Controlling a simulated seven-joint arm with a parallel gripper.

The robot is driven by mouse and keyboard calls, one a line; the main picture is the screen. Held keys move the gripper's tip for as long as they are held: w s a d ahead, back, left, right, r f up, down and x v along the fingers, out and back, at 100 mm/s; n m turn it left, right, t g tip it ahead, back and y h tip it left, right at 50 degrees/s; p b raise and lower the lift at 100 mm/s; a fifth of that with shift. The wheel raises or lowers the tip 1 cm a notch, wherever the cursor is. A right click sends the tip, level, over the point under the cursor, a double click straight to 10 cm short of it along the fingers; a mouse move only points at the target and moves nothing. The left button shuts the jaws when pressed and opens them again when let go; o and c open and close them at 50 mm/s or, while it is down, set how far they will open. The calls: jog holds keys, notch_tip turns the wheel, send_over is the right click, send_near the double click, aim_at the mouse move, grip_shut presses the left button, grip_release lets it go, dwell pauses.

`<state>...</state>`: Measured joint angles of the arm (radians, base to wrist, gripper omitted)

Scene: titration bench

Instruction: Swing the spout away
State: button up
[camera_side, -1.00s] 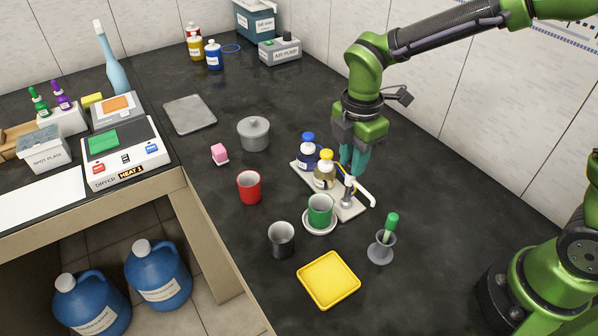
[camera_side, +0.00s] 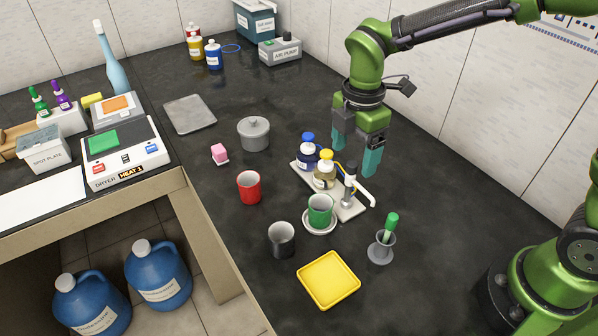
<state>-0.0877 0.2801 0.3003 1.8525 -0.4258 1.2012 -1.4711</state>
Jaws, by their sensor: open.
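The white spout (camera_side: 361,190) sits on a grey post (camera_side: 349,188) at the right end of a white base plate (camera_side: 349,212). It points to the lower right, away from the green cup (camera_side: 320,209). The green cup stands on a white saucer (camera_side: 320,229) in front of the plate. A blue-capped bottle (camera_side: 308,155) and a yellow-capped bottle (camera_side: 325,177) stand on the plate. My gripper (camera_side: 355,158) is open and empty, with its teal fingers spread above and behind the spout. It appears apart from the spout.
A mortar with a green pestle (camera_side: 382,248), a yellow tray (camera_side: 328,279), a dark cup (camera_side: 281,239) and a red cup (camera_side: 249,187) stand around the plate. A lidded pot (camera_side: 253,133) is to the left. The bench right of the spout is clear.

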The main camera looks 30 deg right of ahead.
jog(key=shift+r, duration=2.5)
jog(key=shift+a+f+m, duration=0.1)
jog(key=shift+f+m, duration=0.1)
jog(key=shift+m, duration=0.7)
jog(key=s+d+r+m+t+y, duration=0.1)
jog(key=s+d+r+m+t, duration=0.2)
jog(key=m, duration=0.7)
jog(key=s+d+r+m+t+y, duration=0.1)
jog(key=s+d+r+m+t, duration=0.2)
jog(key=s+d+m, duration=0.4)
jog(key=s+m+t, duration=0.1)
jog(key=s+m, duration=0.2)
